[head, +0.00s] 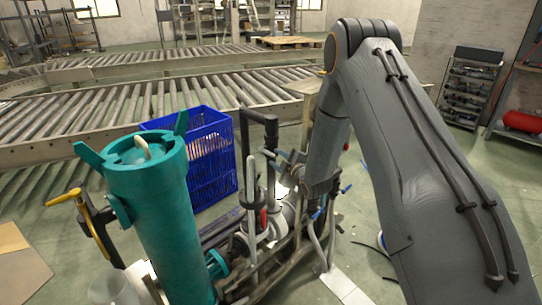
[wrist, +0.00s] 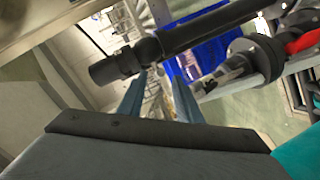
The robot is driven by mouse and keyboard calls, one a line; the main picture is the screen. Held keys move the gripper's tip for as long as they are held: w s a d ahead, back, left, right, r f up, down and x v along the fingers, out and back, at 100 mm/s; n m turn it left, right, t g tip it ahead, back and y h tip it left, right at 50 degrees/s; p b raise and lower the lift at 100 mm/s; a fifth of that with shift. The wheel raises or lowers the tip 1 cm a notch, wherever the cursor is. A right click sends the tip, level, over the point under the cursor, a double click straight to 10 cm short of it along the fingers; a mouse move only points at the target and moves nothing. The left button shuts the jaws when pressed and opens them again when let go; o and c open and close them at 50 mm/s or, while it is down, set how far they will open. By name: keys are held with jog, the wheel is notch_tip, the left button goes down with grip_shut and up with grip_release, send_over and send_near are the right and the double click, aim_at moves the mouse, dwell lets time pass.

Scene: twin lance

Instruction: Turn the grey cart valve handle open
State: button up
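The cart carries a tall teal cylinder (head: 160,215) and grey pipework beside it. A light grey upright lever (head: 252,175) stands above the pipework; I cannot tell for sure that it is the valve handle. A dark pipe with an elbow (head: 262,118) rises just behind it. My gripper (head: 287,160) is right of the dark pipe in the head view, partly hidden by my arm. In the wrist view, its two blue-grey fingers (wrist: 158,82) are apart with nothing held between them. A dark pipe end (wrist: 118,66) crosses in front of the fingertips. A dark round valve part (wrist: 255,60) lies to the right.
A red handle part (head: 263,219) is low on the pipework. A yellow handle (head: 63,197) sticks out at left. A blue crate (head: 215,170) stands behind the cart, before roller conveyors (head: 130,103). A shelf rack (head: 470,88) is at the far right. Floor shows right of the cart.

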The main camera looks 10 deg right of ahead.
aim_at(274, 156)
jog(key=x, duration=0.6)
jog(key=shift+s, duration=0.1)
jog(key=shift+c, duration=0.3)
grip_shut()
